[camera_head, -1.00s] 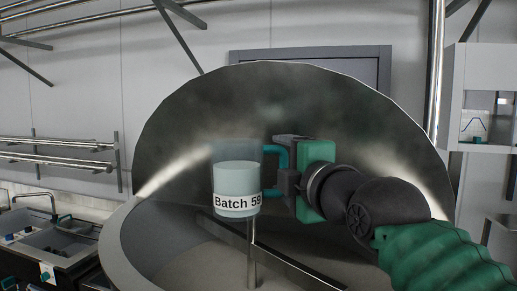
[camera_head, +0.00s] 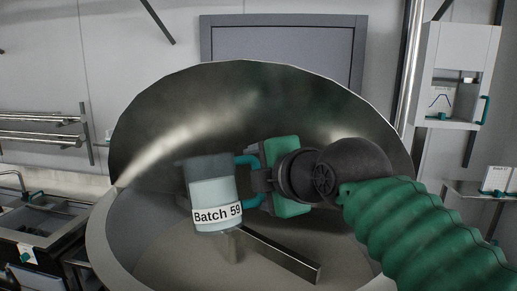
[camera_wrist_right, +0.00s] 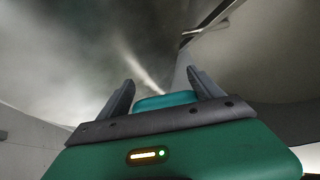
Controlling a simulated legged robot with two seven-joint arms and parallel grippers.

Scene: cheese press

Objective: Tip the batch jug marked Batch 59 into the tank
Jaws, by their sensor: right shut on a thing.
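The jug marked Batch 59 (camera_head: 213,192) is clear with a pale liquid in it and a teal handle. It is over the open tank (camera_head: 103,240), slightly tilted. My right gripper (camera_head: 256,178) is shut on the jug's handle, to the right of the jug. In the right wrist view the teal handle (camera_wrist_right: 166,101) sits between my right gripper's fingers (camera_wrist_right: 160,95); the jug's body is hidden there. The tank has a raised domed lid (camera_head: 280,100) behind the jug and a metal stirring bar (camera_head: 280,253) inside. My left gripper is not in view.
A sink counter (camera_head: 35,225) is at the left, with wall pipes (camera_head: 40,128) above it. A white cabinet with a teal handle (camera_head: 455,75) hangs at the right. A shelf with white cards (camera_head: 497,180) is at the right edge. The raised lid stands close behind my gripper.

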